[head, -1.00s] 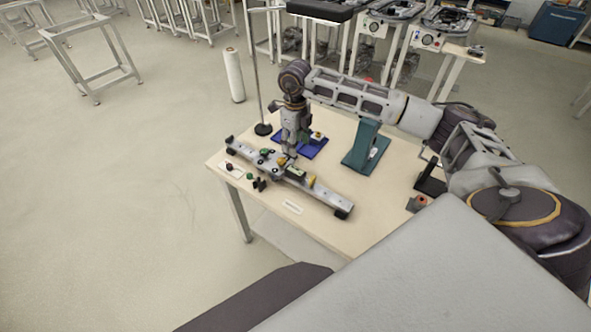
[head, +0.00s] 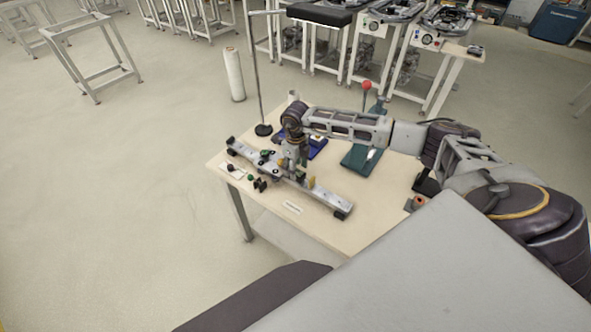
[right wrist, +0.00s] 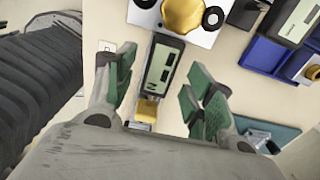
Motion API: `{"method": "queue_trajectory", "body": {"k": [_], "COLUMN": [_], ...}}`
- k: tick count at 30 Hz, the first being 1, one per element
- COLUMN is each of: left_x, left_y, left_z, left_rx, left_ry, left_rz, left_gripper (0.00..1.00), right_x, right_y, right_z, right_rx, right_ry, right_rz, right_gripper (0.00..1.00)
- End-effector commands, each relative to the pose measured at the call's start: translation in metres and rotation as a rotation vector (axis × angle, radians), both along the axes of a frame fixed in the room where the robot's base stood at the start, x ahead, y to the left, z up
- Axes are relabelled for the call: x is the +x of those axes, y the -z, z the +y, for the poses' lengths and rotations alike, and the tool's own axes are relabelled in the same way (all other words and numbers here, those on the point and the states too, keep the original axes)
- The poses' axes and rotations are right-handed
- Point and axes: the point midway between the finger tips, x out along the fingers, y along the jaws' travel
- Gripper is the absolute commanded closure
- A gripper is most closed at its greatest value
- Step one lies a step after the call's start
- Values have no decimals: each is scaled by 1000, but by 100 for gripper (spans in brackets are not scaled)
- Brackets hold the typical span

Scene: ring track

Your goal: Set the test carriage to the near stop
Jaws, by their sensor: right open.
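A pale rail (head: 330,199) lies diagonally on the table. On it sits a light plate with dark knobs (head: 269,164), apparently the test carriage; it also shows in the right wrist view (right wrist: 208,36) with a gold knob (right wrist: 183,14). Beside the plate is a dark digital readout (right wrist: 162,66), then a yellow block (right wrist: 147,108). The yellow block also shows in the head view (head: 311,181). My right gripper (head: 291,171) is over the rail, open; in the right wrist view its green-padded fingers (right wrist: 163,88) stand either side of the readout. My left gripper is not in view.
A teal stand (head: 358,158) and a blue tray (head: 317,146) stand behind the rail. A thin upright pole on a black base (head: 263,130) stands at the table's far left corner.

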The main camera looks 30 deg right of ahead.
Motion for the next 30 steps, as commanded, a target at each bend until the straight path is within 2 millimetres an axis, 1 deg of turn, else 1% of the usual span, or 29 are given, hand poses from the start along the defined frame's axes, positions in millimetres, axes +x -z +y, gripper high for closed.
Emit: {"method": "queue_trajectory", "body": {"k": [3,7,12,18,19,30], "left_x": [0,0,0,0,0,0], "left_y": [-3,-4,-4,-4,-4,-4], "left_z": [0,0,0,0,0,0], "left_rx": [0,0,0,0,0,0], "left_ry": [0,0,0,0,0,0], "left_rz": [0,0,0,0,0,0], "left_gripper": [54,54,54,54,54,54], "right_x": [0,0,0,0,0,0], "right_y": [11,20,24,24,24,24], "right_z": [0,-1,0,0,0,0], "right_rx": [0,-1,-1,-1,-1,-1], "right_ry": [1,2,1,1,1,1], "right_rz": [1,1,0,0,0,0], "right_gripper": [46,46,46,46,48,95]}}
